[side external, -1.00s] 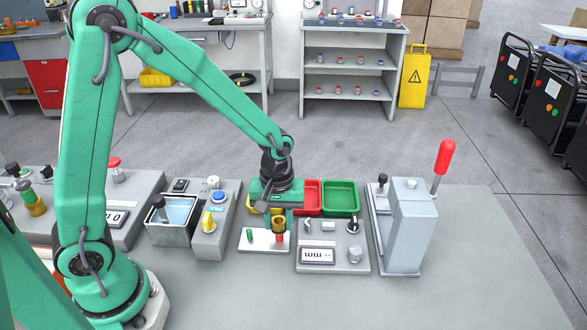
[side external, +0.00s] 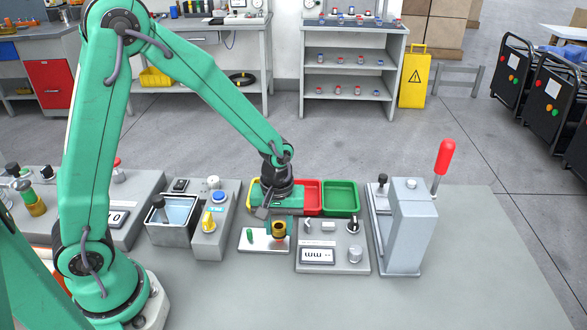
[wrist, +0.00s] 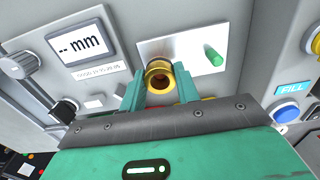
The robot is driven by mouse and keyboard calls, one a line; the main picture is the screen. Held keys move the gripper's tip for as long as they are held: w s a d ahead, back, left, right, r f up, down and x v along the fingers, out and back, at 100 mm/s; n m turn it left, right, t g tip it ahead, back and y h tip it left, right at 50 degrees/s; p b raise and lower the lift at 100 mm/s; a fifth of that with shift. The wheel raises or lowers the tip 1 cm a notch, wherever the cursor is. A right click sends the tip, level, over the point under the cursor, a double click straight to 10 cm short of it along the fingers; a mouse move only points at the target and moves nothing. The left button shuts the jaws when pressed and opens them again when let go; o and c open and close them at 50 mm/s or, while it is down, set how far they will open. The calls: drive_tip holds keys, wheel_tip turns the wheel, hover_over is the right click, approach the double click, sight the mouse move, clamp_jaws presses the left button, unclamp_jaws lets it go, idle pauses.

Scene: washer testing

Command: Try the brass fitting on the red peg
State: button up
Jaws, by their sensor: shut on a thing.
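My gripper (side external: 279,222) is shut on the brass fitting (side external: 279,229), a short gold ring held upright. The fitting also shows between the jaws in the wrist view (wrist: 158,76). It is over the right part of a white plate (side external: 258,247), low and close to it. The red peg is almost wholly hidden by the fitting in the side view. I cannot tell whether the peg is inside the fitting. A green peg (side external: 250,236) stands on the plate to the left and is clear in the wrist view (wrist: 213,55).
A grey gauge box (side external: 334,262) with an mm display is close on the right. Red (side external: 308,195) and green (side external: 340,197) trays lie behind. A press with a red-knobbed lever (side external: 408,228) stands further right. A liquid tank (side external: 170,220) is at left. The front bench is clear.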

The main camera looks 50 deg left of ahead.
drive_tip(key=shift+f, duration=0.8)
drive_tip(key=shift+r, duration=0.15)
idle(0.5)
drive_tip(key=shift+r, duration=2.5)
